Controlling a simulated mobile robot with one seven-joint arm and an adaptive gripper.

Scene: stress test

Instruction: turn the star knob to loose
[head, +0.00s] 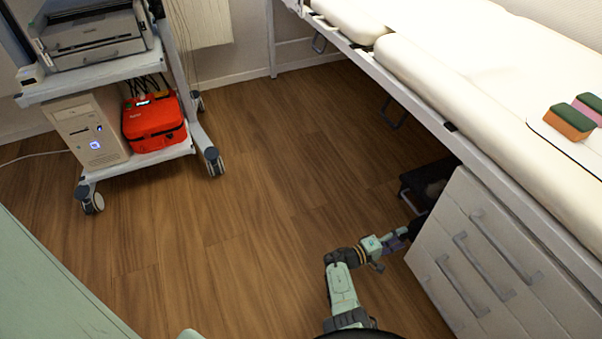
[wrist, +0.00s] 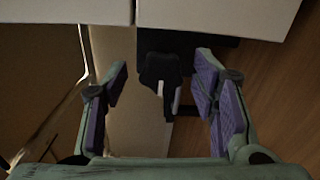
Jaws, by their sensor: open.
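In the wrist view a black knob-like part (wrist: 159,70) with a pale upright strip on its lower right sits against a dark block, under a pale panel. I take it for the star knob, but its star shape cannot be made out. My gripper (wrist: 162,68) is open, with one purple-padded finger on each side of the part and a gap on both sides. In the head view my gripper (head: 396,240) is low, beside a dark part at the left edge of the drawer cabinet. The knob itself is not clear there.
The white drawer cabinet (head: 458,262) stands right of my gripper, under the padded couch (head: 470,80). A dark box-like thing (head: 426,182) sits under the couch. A wheeled cart with a red case (head: 153,122) stands at the left. The wooden floor (head: 240,220) between is clear.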

